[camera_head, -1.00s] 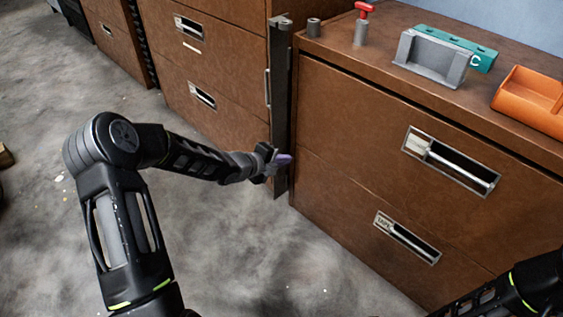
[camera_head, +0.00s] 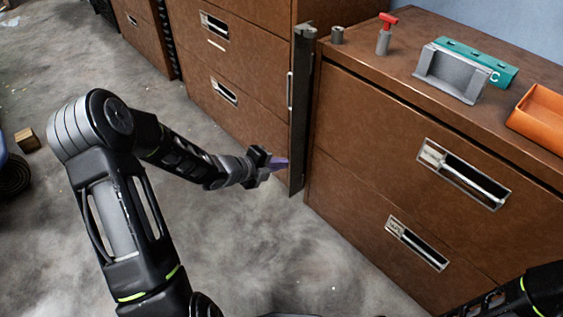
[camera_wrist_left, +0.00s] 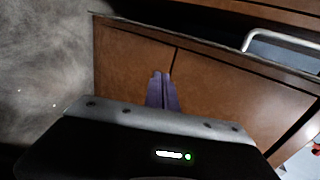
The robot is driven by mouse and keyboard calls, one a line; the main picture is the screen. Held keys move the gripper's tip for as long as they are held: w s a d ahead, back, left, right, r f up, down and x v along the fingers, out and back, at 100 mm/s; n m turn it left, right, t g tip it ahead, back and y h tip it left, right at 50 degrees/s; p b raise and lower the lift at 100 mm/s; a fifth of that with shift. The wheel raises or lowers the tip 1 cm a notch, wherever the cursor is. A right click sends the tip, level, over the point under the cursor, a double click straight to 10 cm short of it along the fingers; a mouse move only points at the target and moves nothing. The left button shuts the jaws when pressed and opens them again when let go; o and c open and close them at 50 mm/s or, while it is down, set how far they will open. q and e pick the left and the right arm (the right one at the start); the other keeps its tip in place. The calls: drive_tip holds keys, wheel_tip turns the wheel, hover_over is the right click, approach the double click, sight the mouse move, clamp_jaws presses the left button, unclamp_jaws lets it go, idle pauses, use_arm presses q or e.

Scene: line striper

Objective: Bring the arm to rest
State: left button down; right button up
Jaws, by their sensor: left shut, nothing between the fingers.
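My left arm comes in from the left in the head view. Its gripper (camera_head: 279,164) is in front of the brown cabinets, near the dark upright post (camera_head: 299,110) between them. Its purple fingers are together with nothing between them. In the left wrist view the shut fingers (camera_wrist_left: 162,90) point toward a brown cabinet front. Part of my right arm shows at the bottom right of the head view, but its gripper is out of the frame.
The right cabinet (camera_head: 360,130) has two drawers with metal handles. On its top stand a red-handled tool (camera_head: 384,34), a grey holder (camera_head: 451,75), a teal block (camera_head: 478,58) and an orange tray (camera_head: 540,118). A small wooden block (camera_head: 28,140) lies on the grey floor, which is largely clear.

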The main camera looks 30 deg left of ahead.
idle(0.3)
